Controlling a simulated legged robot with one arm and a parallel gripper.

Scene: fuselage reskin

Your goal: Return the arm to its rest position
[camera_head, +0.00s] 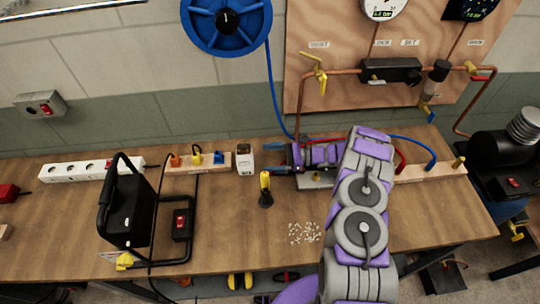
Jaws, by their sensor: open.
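My arm, purple and grey, rises from the bottom edge right of centre and reaches over the workbench (100,215). Its upper end bends to the left at the back of the bench. My gripper (274,158) is there, pointing left, with its dark fingers apart and nothing visible between them. It is small in view, and part of the wrist is hidden behind the arm. A grey metal piece (316,181) shows just below the wrist; I cannot tell whether they touch.
A yellow-black tool (265,190) stands left of my arm, near white scraps (304,233). A black-framed unit (130,207) and a power strip (80,171) are on the left. A pipe panel (340,40), blue hose reel (226,22) and black compressor (500,150) surround the bench.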

